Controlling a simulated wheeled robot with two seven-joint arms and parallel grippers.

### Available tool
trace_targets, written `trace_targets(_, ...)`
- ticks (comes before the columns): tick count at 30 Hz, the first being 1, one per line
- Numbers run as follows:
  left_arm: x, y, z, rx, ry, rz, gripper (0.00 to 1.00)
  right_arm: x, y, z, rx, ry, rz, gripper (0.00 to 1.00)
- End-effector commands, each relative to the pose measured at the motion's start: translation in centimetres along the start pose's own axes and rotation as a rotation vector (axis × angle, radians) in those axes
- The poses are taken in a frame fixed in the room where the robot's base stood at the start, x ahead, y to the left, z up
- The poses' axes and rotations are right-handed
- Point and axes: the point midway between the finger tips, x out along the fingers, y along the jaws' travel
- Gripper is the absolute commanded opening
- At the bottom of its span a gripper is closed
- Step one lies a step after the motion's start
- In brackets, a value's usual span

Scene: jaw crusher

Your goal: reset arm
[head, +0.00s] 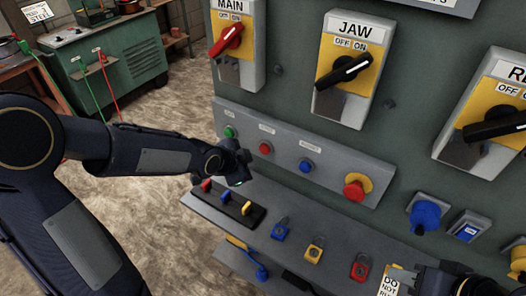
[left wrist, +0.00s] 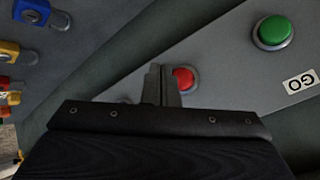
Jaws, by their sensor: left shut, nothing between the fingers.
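My left gripper (head: 240,172) is in front of the control panel, just below the row of small buttons. Its fingers are shut and empty. In the left wrist view the shut fingers (left wrist: 163,84) stand in front of the red button (left wrist: 183,78) and partly cover it; I cannot tell whether they touch it. The green button (left wrist: 272,32) is clear of them. In the head view the green button (head: 229,132) and red button (head: 265,148) are just above the gripper. My right gripper (head: 445,281) shows only in part, dark, at the bottom right edge; its fingers are unclear.
A blue button (head: 306,166) and a red mushroom button (head: 355,187) continue the row. Rotary switches MAIN (head: 232,38) and JAW (head: 345,72) are above. Padlocks (head: 315,253) and tags lie on the lower shelf. A green machine (head: 115,68) stands back left, with open floor before it.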

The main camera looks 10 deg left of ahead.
Motion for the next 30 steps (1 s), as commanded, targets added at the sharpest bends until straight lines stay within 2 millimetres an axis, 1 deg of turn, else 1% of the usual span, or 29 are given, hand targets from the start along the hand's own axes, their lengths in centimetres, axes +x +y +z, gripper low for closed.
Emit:
trace_targets(4,-0.5,0.3,0.4,0.0,-0.001,0.0,0.0,-0.1,0.0,0.0,0.0,0.0,0.0,0.36)
trace_targets(17,-0.5,0.4,0.4,-0.001,-0.002,0.001,0.0,0.0,0.0,0.0,0.0,0.0,0.0,0.36)
trace_targets(20,-1.4,0.2,0.7,-0.031,-0.014,-0.004,0.0,-0.1,0.0,0.0,0.0,0.0,0.0,0.36)
trace_targets(23,-4.0,0.1,1.5,-0.135,-0.05,-0.015,0.0,-0.1,0.0,0.0,0.0,0.0,0.0,0.36)
trace_targets(25,-6.9,0.3,2.5,-0.258,-0.086,-0.026,0.0,-0.1,0.0,0.0,0.0,0.0,0.0,0.36)
trace_targets(28,-11.6,1.8,4.0,-0.483,-0.135,-0.031,0.0,0.0,0.0,0.0,0.0,0.0,0.0,0.36)
trace_targets(30,-14.6,3.5,5.0,-0.648,-0.159,-0.027,0.0,0.0,0.0,0.0,0.0,0.0,0.0,0.36)
